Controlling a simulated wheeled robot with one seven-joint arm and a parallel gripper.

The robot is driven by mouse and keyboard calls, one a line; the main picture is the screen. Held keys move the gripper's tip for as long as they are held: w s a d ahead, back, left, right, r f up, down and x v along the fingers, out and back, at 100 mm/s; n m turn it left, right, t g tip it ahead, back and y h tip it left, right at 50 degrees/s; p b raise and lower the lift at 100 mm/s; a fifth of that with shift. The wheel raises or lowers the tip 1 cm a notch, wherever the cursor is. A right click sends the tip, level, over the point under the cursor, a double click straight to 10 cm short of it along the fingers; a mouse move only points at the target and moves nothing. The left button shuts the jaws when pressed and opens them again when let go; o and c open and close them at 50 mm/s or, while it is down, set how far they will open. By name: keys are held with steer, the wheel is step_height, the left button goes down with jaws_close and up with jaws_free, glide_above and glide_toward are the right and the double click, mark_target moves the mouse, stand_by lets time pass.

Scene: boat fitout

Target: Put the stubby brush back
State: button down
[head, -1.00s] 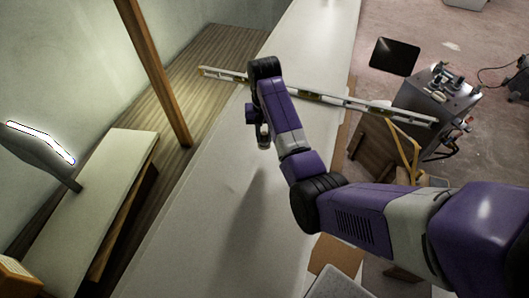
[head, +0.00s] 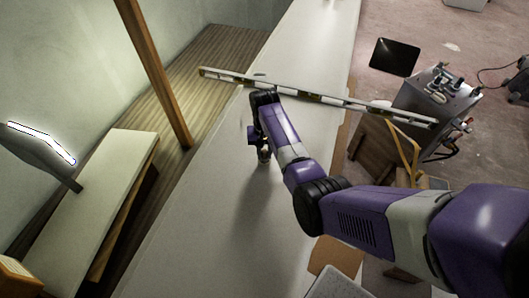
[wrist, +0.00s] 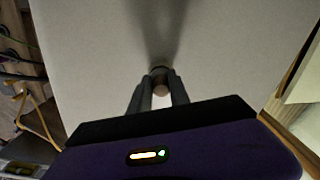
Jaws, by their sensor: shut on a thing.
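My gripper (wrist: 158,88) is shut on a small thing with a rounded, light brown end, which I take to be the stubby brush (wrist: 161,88). Only this end and a darker part beyond it show between the fingers in the wrist view; the rest is hidden. In the head view my gripper (head: 264,154) points down over the long pale counter (head: 215,200), with a shadow below it. The head view does not clearly show the held thing or its exact gap to the counter.
A long spirit level (head: 340,101) lies across the counter beyond my arm and juts past its right edge. A grey tool cart (head: 437,105) stands at the right. A wooden post (head: 153,70) rises at the left, near a lower bench (head: 90,205). The near counter is clear.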

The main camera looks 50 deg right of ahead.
steer(key=shift+f, duration=0.15)
steer(key=c, duration=1.2)
jaws_free()
steer(key=shift+c, duration=0.2)
